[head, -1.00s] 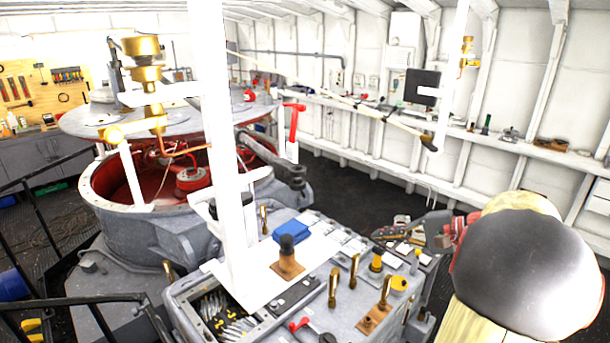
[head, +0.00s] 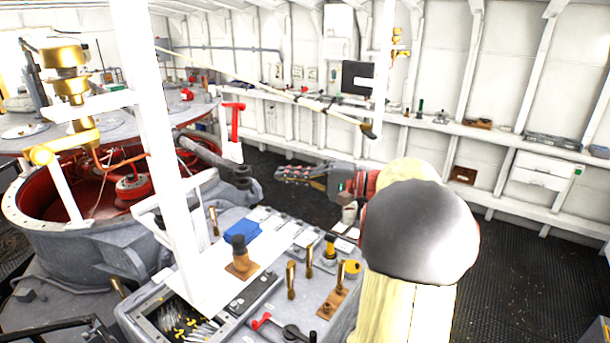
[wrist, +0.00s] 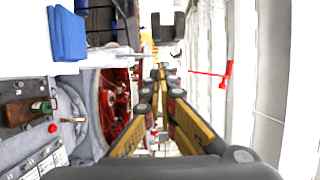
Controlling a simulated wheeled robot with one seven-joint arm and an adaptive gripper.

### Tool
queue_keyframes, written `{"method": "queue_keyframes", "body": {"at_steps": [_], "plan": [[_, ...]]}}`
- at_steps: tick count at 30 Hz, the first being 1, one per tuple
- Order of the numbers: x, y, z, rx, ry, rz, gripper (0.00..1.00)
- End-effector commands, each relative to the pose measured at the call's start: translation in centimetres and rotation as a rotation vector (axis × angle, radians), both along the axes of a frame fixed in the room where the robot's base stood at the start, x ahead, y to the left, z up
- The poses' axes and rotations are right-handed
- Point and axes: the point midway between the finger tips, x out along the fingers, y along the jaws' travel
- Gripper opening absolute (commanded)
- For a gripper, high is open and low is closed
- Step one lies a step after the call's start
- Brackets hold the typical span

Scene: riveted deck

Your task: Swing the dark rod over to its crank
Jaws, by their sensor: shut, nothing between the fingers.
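A dark grey rod (head: 208,157) reaches from the big grey drum's rim to a thick knuckled end just left of my gripper. In the wrist view a dark block (wrist: 168,27) ahead of the fingers looks like that end. My gripper (head: 279,173) points left at it, its fingers together and empty, with a gap visible between in the head view. In the wrist view my gripper (wrist: 158,72) shows its long yellow-and-black fingers converging. A red handle (head: 233,108) stands upright behind the rod; it also shows in the wrist view (wrist: 222,74). I cannot tell which part is the crank.
A grey console (head: 205,315) with brass levers and a blue box (head: 242,230) stands below my gripper. A white post (head: 165,130) rises in front of the drum (head: 75,235). A long thin pole (head: 270,88) crosses behind. Dark floor is open at right.

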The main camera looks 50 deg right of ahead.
Motion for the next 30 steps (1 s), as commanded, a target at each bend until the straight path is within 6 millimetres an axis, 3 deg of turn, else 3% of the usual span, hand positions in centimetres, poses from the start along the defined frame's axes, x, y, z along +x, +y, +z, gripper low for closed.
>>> {"method": "queue_keyframes", "body": {"at_steps": [2, 9, 25, 30], "plan": [[1.2, 0.9, 0.2, 0.001, 0.000, 0.003, 0.00], [2.0, 3.6, 0.1, 0.001, 0.000, 0.001, 0.00], [2.2, 4.5, 0.0, 0.000, 0.001, 0.000, 0.00], [2.8, 7.2, 0.4, -0.006, 0.001, 0.003, 0.00]]}}
